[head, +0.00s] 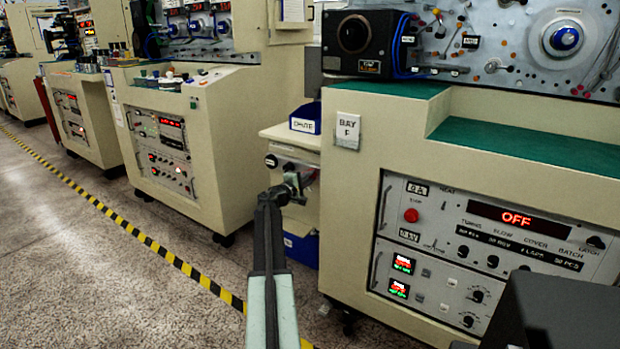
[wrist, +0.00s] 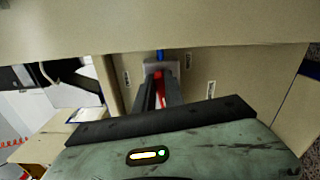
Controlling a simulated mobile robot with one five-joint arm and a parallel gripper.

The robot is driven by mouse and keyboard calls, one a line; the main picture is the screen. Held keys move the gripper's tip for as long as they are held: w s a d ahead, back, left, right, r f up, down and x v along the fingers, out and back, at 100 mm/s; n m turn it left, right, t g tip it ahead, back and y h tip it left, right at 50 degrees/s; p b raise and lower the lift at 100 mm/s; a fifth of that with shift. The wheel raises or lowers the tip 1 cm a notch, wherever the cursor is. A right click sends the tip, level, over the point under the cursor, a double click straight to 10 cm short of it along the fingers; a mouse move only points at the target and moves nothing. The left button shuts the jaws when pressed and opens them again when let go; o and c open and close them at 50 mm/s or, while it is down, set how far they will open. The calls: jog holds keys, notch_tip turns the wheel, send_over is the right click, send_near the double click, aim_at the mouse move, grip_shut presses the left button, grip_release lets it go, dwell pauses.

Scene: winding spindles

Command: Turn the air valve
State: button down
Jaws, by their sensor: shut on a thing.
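In the wrist view my gripper (wrist: 159,76) reaches up to a small grey fitting (wrist: 149,66) on a cream panel. Its two dark fingers are shut on the red handle of the air valve (wrist: 160,90), which shows as a narrow red strip between them. A short blue tube (wrist: 160,54) rises from the fitting. The fingers hide most of the handle, so its angle cannot be told. In the head view my arm reaches to the gap left of the Bay F machine (head: 350,210); the valve cannot be made out there.
The Bay F machine has a control panel with a red "OFF" display (head: 516,217). A bench with a white-labelled blue bin (head: 305,117) stands in the gap. More cream machines (head: 165,140) line the left. Open floor (head: 90,270) lies there beside yellow-black tape (head: 150,243).

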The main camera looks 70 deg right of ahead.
jog(key=shift+s+f+m, duration=0.2)
jog(key=shift+s+m, duration=0.05)
jog(key=shift+m, duration=0.65)
jog(key=c, duration=1.4)
grip_release()
jog(key=shift+c, duration=0.2)
jog(key=shift+w, duration=0.1)
jog(key=v, duration=0.8)
